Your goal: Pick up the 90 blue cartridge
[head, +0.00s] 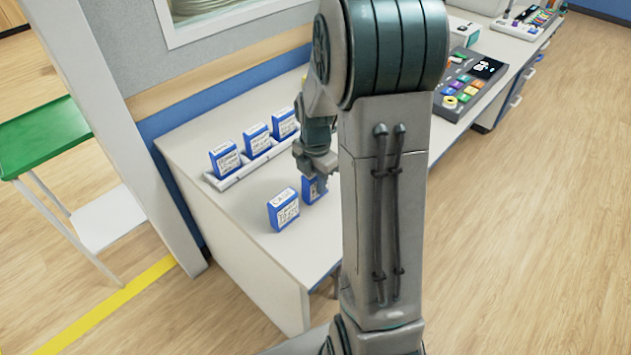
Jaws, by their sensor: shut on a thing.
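Several blue cartridges with white labels are on the white desk. My gripper (318,181) is shut on a blue cartridge (309,191) near the middle of the desk, its fingers over the top part. My arm hides the right side of this cartridge, and I cannot tell whether it touches the desktop. Another blue cartridge (283,210) stands upright just left of and nearer than the held one. Three more, a left one (225,158), a middle one (257,140) and a right one (284,123), stand in a white holder. The label numbers are too small to read.
A control panel with coloured buttons (464,85) stands farther along, at the right. A green-topped stand (45,135) is at the left. The desk's front left area is clear.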

